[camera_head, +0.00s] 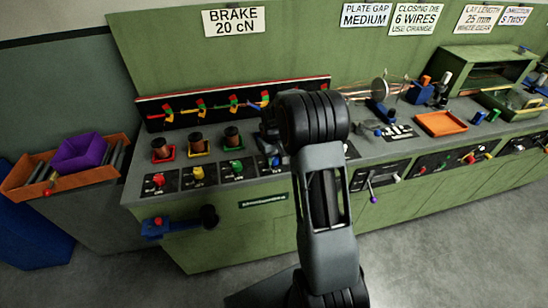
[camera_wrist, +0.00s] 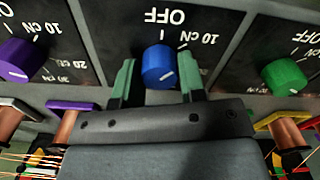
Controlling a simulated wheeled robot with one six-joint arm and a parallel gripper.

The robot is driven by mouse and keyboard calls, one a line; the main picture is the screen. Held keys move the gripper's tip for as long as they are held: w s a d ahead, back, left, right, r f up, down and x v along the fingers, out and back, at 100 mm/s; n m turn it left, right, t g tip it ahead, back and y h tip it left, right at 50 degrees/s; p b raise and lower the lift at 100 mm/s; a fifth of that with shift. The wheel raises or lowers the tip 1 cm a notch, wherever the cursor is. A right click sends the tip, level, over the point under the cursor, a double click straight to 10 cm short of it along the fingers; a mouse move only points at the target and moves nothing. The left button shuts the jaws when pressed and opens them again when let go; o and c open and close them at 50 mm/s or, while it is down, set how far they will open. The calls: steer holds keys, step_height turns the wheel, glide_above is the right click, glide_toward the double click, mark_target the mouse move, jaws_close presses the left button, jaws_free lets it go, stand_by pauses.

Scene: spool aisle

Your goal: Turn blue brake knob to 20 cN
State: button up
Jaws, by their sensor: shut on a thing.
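The blue brake knob (camera_wrist: 158,65) sits mid-frame in the wrist view on a black dial plate marked OFF and 10 cN. A white line on its face lies toward the lower right. The knob's other scale marks are hidden. My gripper (camera_wrist: 158,72) has its green fingers on either side of the knob and is shut on it. In the head view, my arm hides most of the gripper and the blue knob. A wall sign (camera_head: 233,21) reads BRAKE 20 cN.
A purple knob (camera_wrist: 18,60) and a green knob (camera_wrist: 284,77) flank the blue one. Copper spools (camera_head: 196,142) stand behind the dial row. A blue clamp with a black handle (camera_head: 180,224) juts from the bench front. An orange bin (camera_head: 35,187) stands at the left.

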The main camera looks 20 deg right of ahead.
steer(key=shift+c, duration=0.7)
steer(key=shift+m, duration=0.4)
steer(key=m+b, duration=0.1)
steer(key=m, duration=0.4)
steer(key=shift+m, duration=0.4)
steer(key=m, duration=0.3)
steer(key=shift+d, duration=0.1)
steer(key=shift+m+b, duration=0.3)
steer(key=shift+m, duration=1.6)
steer(key=o, duration=0.9)
